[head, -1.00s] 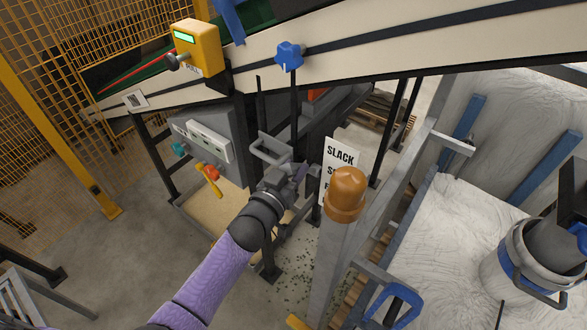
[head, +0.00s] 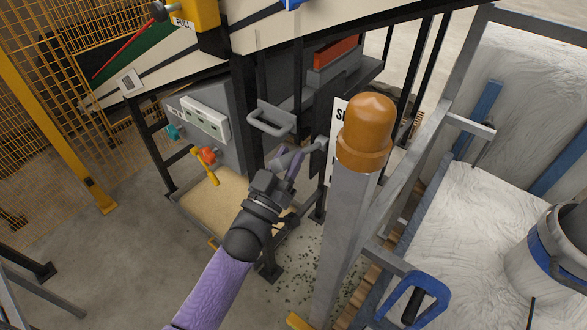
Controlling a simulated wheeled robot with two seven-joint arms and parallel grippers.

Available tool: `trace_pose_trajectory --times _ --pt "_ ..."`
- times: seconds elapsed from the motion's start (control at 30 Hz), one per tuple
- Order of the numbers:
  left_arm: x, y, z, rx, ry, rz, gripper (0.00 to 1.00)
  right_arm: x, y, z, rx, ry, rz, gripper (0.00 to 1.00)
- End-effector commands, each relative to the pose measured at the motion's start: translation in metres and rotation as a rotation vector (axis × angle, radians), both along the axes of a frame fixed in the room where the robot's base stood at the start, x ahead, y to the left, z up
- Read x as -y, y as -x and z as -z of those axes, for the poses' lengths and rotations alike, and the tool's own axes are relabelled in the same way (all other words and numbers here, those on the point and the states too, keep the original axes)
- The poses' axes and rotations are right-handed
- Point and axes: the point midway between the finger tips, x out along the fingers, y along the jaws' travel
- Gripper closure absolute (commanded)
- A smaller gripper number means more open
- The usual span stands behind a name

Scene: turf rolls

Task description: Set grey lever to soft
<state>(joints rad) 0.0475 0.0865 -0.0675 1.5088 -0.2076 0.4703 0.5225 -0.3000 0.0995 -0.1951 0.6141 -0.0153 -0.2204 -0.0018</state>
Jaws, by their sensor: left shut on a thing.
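The grey lever (head: 316,146) sticks out beside the white sign (head: 340,108) under the machine. My left gripper (head: 288,160) is shut on the lever, close to the sign's left edge. The orange-capped post covers most of the sign, so only the start of its top line shows and the lever's setting cannot be read. My right gripper is not in view.
The orange-capped post (head: 346,215) stands just right of my left gripper. A grey loop handle (head: 268,124) is just above and left of it. An orange knob (head: 207,156) with a yellow handle is further left. A blue handle (head: 408,299) is at lower right.

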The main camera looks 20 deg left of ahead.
Motion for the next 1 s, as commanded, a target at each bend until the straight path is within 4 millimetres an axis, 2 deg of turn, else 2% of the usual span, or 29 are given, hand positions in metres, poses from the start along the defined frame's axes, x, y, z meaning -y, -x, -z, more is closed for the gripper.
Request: trace_pose_trajectory --times 0.03,0.1,0.5,0.53,0.67,0.7,0.9,1.0 --pt "-0.0002 0.0008 0.015 0.017 0.01 0.0 1.0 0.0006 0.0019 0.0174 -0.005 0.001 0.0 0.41" --pt "-0.0006 0.002 0.0158 0.047 0.02 0.0 1.0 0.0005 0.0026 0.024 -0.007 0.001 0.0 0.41" --pt "-0.0012 0.0032 0.0112 0.075 0.03 -0.002 1.0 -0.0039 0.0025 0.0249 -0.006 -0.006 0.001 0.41" --pt "-0.0012 0.0031 0.0112 0.075 0.03 -0.002 0.59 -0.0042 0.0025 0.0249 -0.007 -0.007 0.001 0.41" --pt "-0.0012 0.0031 0.0109 0.076 0.029 -0.001 0.32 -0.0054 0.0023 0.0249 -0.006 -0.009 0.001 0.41" --pt "-0.0011 0.0031 0.0108 0.076 0.029 -0.001 0.29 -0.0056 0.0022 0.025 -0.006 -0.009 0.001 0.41" --pt "-0.0012 0.0034 0.0107 0.077 0.029 -0.002 0.29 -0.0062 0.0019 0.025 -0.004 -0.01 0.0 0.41" --pt "-0.0026 0.0105 0.0148 0.076 0.028 0.0 0.29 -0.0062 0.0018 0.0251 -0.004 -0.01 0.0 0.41"
